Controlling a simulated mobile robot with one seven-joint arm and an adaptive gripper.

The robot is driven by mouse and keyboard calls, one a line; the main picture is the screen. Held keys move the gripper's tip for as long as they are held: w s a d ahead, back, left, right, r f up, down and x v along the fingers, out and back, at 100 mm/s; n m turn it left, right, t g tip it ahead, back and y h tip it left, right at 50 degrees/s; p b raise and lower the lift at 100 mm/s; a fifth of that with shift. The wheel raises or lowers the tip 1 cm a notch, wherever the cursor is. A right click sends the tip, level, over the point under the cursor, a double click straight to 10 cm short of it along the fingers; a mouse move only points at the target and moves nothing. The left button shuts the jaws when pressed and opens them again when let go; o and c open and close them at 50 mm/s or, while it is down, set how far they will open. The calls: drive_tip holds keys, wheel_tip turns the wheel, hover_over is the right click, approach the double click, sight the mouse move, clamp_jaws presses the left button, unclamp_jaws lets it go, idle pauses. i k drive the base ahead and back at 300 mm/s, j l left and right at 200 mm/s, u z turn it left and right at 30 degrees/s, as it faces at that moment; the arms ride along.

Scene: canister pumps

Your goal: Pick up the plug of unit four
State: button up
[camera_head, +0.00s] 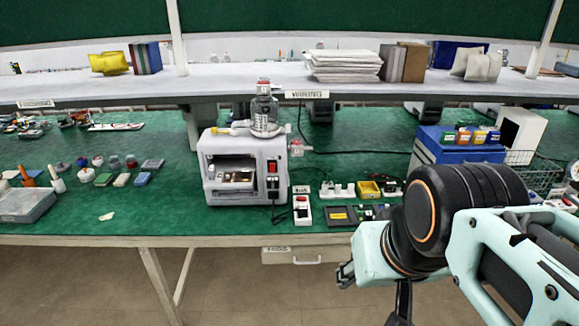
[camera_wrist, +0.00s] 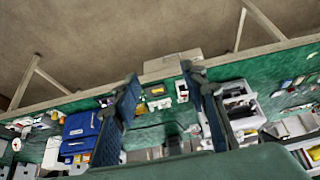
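A white canister pump (camera_head: 243,168) with a clear canister (camera_head: 264,110) on top stands on the green bench. A black cable runs from behind it to the right. A white strip with a red switch (camera_head: 302,210) lies at its right, and small white plug-like pieces (camera_head: 337,190) lie behind that. I cannot tell which piece, if any, is the plug of unit four; no such label is readable. My gripper (camera_wrist: 160,75) is open and empty, its two dark fingers spread, away from the bench items. In the head view it is mostly hidden at the front edge.
A dark box with a yellow label (camera_head: 341,215) and a yellow tray (camera_head: 369,190) lie right of the strip. A blue drawer box (camera_head: 455,148) stands farther right. The shelf (camera_head: 225,88) overhangs the back. Small parts crowd the left; the bench's left front is partly clear.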

sight(303, 210)
drive_tip(key=i+j+z, duration=0.5)
drive_tip(key=i+j, duration=0.8)
drive_tip(key=i+j+z, duration=0.1)
drive_tip(key=i, duration=0.25)
